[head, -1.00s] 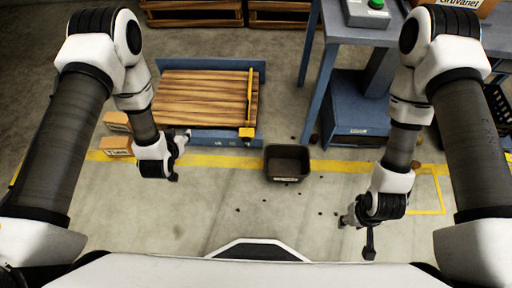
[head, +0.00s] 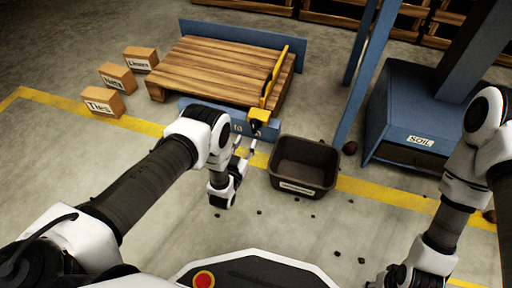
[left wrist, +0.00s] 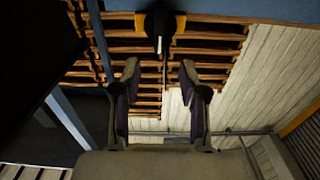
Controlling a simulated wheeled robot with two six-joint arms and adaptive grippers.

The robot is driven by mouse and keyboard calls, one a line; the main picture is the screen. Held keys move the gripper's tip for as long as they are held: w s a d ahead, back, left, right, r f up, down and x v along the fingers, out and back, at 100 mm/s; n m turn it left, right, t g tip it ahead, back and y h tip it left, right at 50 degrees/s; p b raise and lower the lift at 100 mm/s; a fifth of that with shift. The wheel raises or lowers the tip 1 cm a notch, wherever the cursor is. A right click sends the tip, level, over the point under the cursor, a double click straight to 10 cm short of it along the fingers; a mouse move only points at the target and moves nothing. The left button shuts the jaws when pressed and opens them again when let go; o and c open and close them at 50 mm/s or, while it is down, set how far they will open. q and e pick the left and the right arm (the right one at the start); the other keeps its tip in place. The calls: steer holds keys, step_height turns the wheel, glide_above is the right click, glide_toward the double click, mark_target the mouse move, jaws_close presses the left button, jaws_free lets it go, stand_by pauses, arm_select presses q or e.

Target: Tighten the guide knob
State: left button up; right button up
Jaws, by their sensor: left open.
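The guide knob is a dark knob on the lower end of the yellow guide (head: 271,78), at the near edge of the wooden slatted deck (head: 210,66). In the left wrist view the black knob (left wrist: 157,22) with a pale mark stands before a yellow part, at the top centre. My left gripper (head: 245,146) is open and just short of the knob in the head view. In the left wrist view its two fingers (left wrist: 160,82) are apart and empty, with the knob beyond them. My right gripper is mostly cut off at the lower right of the head view.
A dark bin (head: 304,165) stands on the floor to the right of my left gripper. Boxes marked Ties (head: 102,102), Nets (head: 117,77) and Liners (head: 140,58) stand left of the deck. A blue soil cabinet (head: 405,115) is at the right. Small dark clods dot the floor.

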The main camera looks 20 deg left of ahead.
mark_target(253, 127)
arm_select(q)
steer(key=w+b, duration=0.1)
steer(key=w, duration=0.1)
steer(key=w+b, duration=0.2)
steer(key=w+f+b, duration=0.1)
steer(key=w, duration=0.2)
steer(key=shift+d, duration=0.15)
arm_select(e)
steer(key=shift+t, duration=0.3)
steer(key=f, duration=0.2)
steer(key=w+f, duration=0.1)
steer(key=f, duration=0.2)
steer(key=shift+w+f, duration=0.3)
arm_select(q)
steer(key=shift+w+r+b, duration=0.15)
steer(key=shift+w+b, duration=0.1)
steer(key=shift+b, duration=0.1)
steer(key=shift+r, duration=0.15)
arm_select(e)
steer(key=shift+w, duration=0.1)
arm_select(q)
jaws_close()
